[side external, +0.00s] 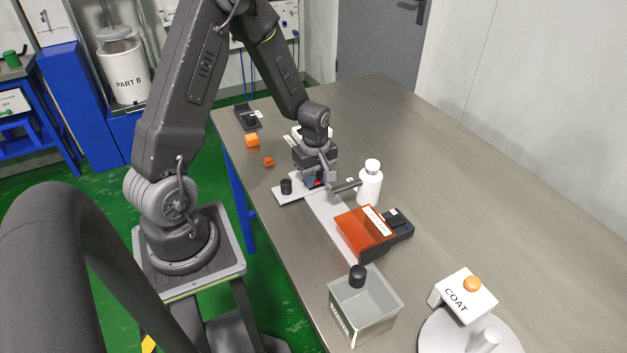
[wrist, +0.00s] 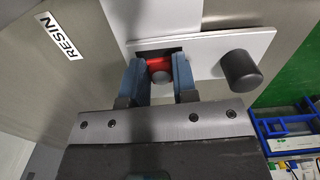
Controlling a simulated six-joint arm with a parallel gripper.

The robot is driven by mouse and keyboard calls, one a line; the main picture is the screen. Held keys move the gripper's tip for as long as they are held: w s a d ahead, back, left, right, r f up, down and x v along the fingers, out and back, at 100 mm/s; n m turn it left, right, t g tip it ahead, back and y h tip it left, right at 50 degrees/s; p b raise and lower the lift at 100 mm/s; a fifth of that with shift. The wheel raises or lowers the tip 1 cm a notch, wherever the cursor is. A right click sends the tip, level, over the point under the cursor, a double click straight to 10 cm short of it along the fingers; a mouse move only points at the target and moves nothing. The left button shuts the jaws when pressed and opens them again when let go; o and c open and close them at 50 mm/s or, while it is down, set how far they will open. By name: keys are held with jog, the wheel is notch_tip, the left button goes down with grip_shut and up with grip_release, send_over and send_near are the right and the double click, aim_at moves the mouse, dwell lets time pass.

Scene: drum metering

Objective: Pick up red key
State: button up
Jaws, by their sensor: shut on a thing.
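The red key (wrist: 160,66) is between the fingers of my gripper (wrist: 159,74) in the wrist view. My gripper is shut on it, with a blue finger on each side. The key sits at a dark slot in a white plate (wrist: 205,50); I cannot tell whether it is clear of the slot. In the side view, my gripper (side external: 315,183) is low over the white plate (side external: 292,195), and only a small bit of red (side external: 317,184) shows at its fingertips.
A black knob (side external: 286,187) stands on the plate. A white bottle (side external: 370,182) and an orange-and-black device (side external: 365,232) are close on the right. A grey bin (side external: 395,298) and the COAT stand (side external: 466,300) are nearer the camera. The table's back right is clear.

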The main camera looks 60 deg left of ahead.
jog(key=shift+c, duration=0.4)
jog(key=shift+r, duration=0.1)
notch_tip(320, 180, up, 4)
jog(key=s+a+r, duration=0.6)
jog(key=s+a, duration=0.1)
jog(key=s, duration=0.1)
jog(key=w+a+r, duration=0.1)
jog(key=w+a, duration=0.4)
jog(key=a, duration=0.4)
jog(key=w+a+r, duration=0.1)
jog(key=w+a, duration=0.5)
jog(key=a, duration=0.4)
jog(key=shift+m, duration=0.3)
jog(key=w+d+f, duration=0.1)
jog(key=w+f, duration=0.1)
jog(key=w, duration=0.1)
jog(key=w+d+f, duration=0.2)
jog(key=w, duration=0.1)
jog(key=w+d+f, duration=0.2)
jog(key=w, duration=0.1)
jog(key=shift+w+f, duration=0.25)
jog(key=shift+w, duration=0.1)
jog(key=shift+f, duration=2)
jog(key=shift+f, duration=0.2)
